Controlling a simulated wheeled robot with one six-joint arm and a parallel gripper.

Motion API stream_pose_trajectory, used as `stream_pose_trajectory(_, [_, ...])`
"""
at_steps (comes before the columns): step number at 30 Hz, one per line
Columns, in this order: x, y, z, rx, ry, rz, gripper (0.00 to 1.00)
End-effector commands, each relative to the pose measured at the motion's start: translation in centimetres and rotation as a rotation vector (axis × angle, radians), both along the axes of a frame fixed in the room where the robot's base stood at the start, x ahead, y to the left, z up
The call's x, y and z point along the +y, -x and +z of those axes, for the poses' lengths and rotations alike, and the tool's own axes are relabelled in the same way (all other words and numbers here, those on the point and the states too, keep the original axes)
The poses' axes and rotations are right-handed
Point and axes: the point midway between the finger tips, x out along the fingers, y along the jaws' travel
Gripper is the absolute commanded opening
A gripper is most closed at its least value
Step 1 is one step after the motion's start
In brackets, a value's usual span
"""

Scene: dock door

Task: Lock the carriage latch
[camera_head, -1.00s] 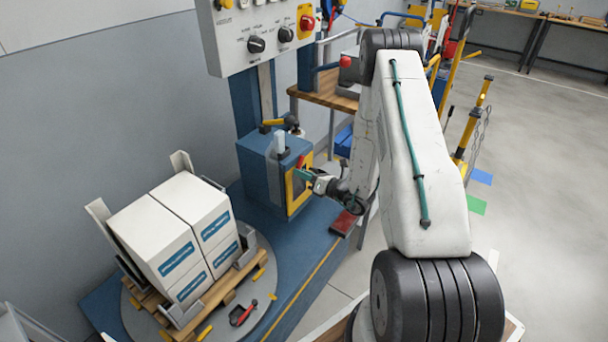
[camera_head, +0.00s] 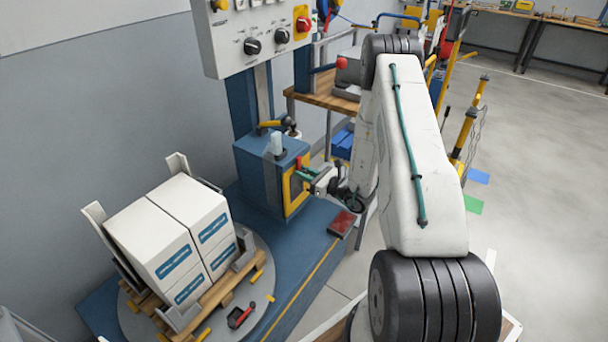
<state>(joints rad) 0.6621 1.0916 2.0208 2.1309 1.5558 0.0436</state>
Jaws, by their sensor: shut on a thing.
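The blue carriage (camera_head: 262,170) sits low on its blue mast, left of my arm. A yellow-framed plate (camera_head: 288,198) is on its right face. The carriage latch (camera_head: 299,163) shows there as a small red piece at the top of the plate, with a green bar beside it. My gripper (camera_head: 312,177) is at this plate, reaching in from the right, and is shut on the latch. The fingertips are small in the picture, so the exact grip and the latch's angle are hard to tell.
White boxes (camera_head: 175,235) stand on a wooden pallet on the round turntable (camera_head: 262,290) at lower left. A grey control panel (camera_head: 250,40) hangs above the carriage. A dark red pedal-like block (camera_head: 342,223) lies on the blue base.

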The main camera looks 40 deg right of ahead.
Motion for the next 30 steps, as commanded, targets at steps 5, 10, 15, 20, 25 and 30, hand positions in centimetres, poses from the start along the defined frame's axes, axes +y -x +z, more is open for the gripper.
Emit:
stream_pose_trajectory(5, [-0.2,0.0,-0.03,-0.009,0.028,-0.002,0.0])
stream_pose_trajectory(10, [-0.24,0.0,-0.03,-0.011,0.033,-0.002,0.0])
stream_pose_trajectory(15, [-0.27,0.0,-0.03,-0.011,0.032,-0.003,0.0])
stream_pose_trajectory(20, [-0.24,-0.01,-0.02,-0.011,0.032,-0.002,0.38])
stream_pose_trajectory(25, [-0.12,-0.04,-0.01,-0.011,0.032,0.0,0.38])
stream_pose_trajectory(30, [-0.45,0.72,-0.03,-0.009,0.032,-0.002,0.38])
